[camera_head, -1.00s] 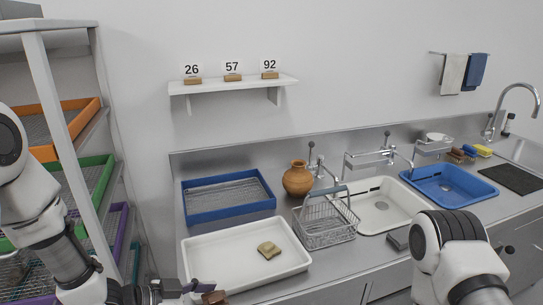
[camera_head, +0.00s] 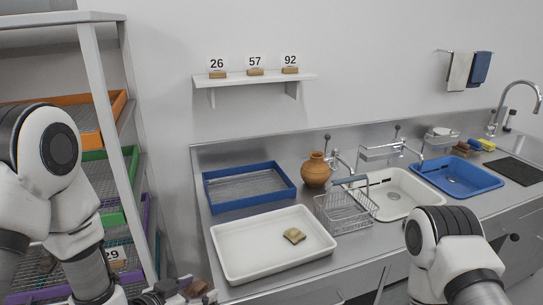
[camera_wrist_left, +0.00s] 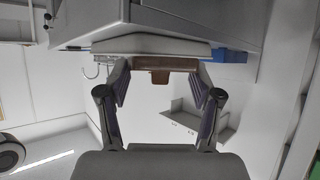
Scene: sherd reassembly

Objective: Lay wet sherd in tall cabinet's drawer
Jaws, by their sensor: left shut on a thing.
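My left gripper (camera_head: 186,290) is at the bottom edge of the head view, near the front left of the white tray. It is shut on a dark brown sherd (camera_head: 198,289). In the left wrist view the sherd (camera_wrist_left: 158,65) spans the gap between the two fingertips (camera_wrist_left: 160,70). Whether its surface is wet cannot be told.
A tall rack (camera_head: 92,60) with coloured mesh trays stands at left, its number tag (camera_head: 117,257) low down. A white tray (camera_head: 228,262) holds a pale sherd (camera_head: 294,235). A blue tray (camera_head: 213,207), clay jar (camera_head: 316,172), wire basket (camera_head: 345,212) and sinks line the counter.

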